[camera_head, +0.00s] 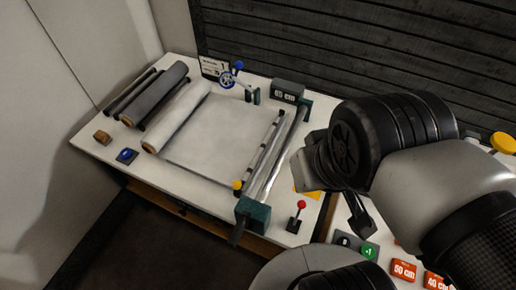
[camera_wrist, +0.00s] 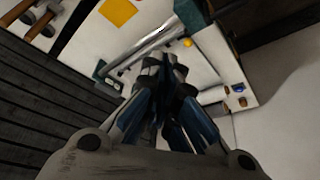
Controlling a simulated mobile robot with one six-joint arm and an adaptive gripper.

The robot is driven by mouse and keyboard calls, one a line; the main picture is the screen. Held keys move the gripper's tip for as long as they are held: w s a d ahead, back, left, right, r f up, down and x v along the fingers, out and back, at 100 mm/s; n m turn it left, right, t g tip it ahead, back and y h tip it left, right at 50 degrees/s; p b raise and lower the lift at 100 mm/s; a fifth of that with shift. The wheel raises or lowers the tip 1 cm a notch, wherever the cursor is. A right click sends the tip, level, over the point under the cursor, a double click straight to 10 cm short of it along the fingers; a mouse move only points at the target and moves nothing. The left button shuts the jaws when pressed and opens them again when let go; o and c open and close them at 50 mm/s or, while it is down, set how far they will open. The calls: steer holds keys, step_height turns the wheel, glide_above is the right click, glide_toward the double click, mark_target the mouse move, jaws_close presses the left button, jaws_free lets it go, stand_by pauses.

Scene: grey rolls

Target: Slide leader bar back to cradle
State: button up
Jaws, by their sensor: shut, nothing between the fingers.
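The leader bar appears to be the thin dark bar with light marks (camera_head: 262,152). It lies along the right edge of the pale sheet (camera_head: 215,130), with a yellow knob (camera_head: 237,186) at its near end. The knob also shows in the wrist view (camera_wrist: 187,43). A shiny silver bar (camera_head: 284,157) runs beside it between teal end blocks (camera_head: 253,214). I cannot tell which part is the cradle. My gripper (camera_wrist: 163,72) is shut and empty in the wrist view, its fingers overlapping the silver bar in the picture. Contact cannot be judged. In the head view my arm hides the fingertips.
A white roll (camera_head: 178,116) and a dark grey roll (camera_head: 153,95) lie at the table's left. A red-knobbed lever (camera_head: 298,216) stands near the front, right of the near teal block. A display box (camera_head: 288,91) stands at the back. A slatted dark wall (camera_head: 350,45) rises behind.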

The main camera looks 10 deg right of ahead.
mark_target(238, 183)
steer(key=shift+o, duration=1.3)
steer(key=shift+w+a+f, duration=0.1)
steer(key=shift+w+a, duration=0.1)
steer(key=shift+w, duration=0.25)
steer(key=o, duration=0.7)
steer(key=w+a+f+g, duration=0.1)
steer(key=w+f, duration=0.1)
steer(key=w, duration=0.1)
steer(key=w+a+f+g+y+b, duration=0.1)
steer(key=w, duration=0.3)
steer(key=w+a+f+n+g+y, duration=0.1)
steer(key=w+f, duration=0.1)
steer(key=w, duration=0.1)
steer(key=shift+w+f+b, duration=0.25)
steer(key=shift+f+b, duration=0.05)
steer(key=shift+f, duration=0.05)
steer(key=shift+c, duration=0.2)
steer(key=shift+o, duration=0.4)
steer(key=w+a+f+g+y, duration=0.1)
steer(key=w+f+g, duration=0.1)
steer(key=w+f, duration=0.5)
step_height(238, 183, down, 3)
steer(key=shift+w+a+r+n+y+b, duration=0.1)
steer(key=shift+w+a+n+y+b, duration=0.25)
steer(key=shift+a+b, duration=0.1)
steer(key=b+x, duration=0.6)
steer(key=x, duration=1.2)
steer(key=shift+w+d, duration=0.1)
jaws_close()
